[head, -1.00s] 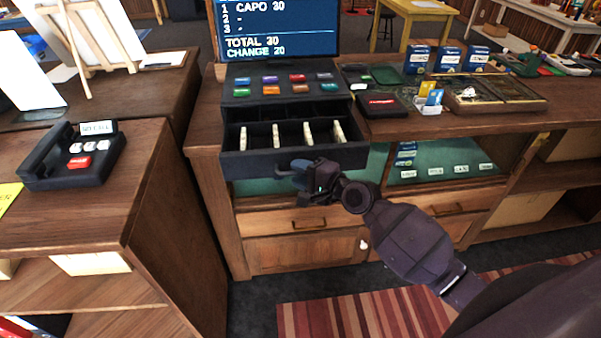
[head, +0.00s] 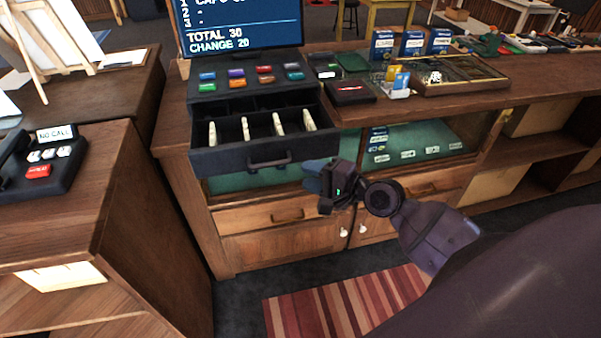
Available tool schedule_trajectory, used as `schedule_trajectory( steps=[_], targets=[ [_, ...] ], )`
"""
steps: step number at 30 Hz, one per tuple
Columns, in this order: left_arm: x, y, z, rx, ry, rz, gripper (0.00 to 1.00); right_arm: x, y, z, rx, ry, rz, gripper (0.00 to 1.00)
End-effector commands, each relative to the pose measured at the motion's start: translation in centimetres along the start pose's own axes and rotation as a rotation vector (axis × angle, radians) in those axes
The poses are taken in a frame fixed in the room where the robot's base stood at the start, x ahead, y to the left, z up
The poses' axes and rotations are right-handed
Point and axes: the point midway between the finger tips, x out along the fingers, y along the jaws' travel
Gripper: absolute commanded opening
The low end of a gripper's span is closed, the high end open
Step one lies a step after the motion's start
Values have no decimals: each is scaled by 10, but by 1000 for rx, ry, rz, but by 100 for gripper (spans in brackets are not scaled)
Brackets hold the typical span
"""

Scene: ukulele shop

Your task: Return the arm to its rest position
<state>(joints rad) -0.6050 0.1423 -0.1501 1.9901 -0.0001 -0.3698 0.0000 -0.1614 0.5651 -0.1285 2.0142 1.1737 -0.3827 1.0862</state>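My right gripper (head: 318,182) is in front of the counter, to the right of and below the handle (head: 269,163) of the open cash drawer (head: 225,152). It is apart from the handle. Its fingers point left and overlap in this view, so I cannot tell whether they are open or shut. My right arm (head: 435,232) comes in from the lower right. My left gripper is not in view.
The cash drawer sticks out under the register keys (head: 251,78), with several upright pale pieces in it. A display (head: 235,25) reads total 30, change 20. A phone (head: 45,160) stands on the left counter. A striped rug (head: 345,303) lies on the floor.

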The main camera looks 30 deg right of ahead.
Motion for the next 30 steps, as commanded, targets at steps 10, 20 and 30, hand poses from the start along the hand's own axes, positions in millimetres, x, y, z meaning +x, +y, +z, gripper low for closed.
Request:
schedule_trajectory(
  steps=[10,20,30],
  targets=[
    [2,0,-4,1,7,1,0,-2,0,0,0,0,0,36],
    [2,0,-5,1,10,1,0,-2,0,0,-29,0,0,36],
    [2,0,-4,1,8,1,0,-1,13,-13,-759,93,76,36]
  ],
)
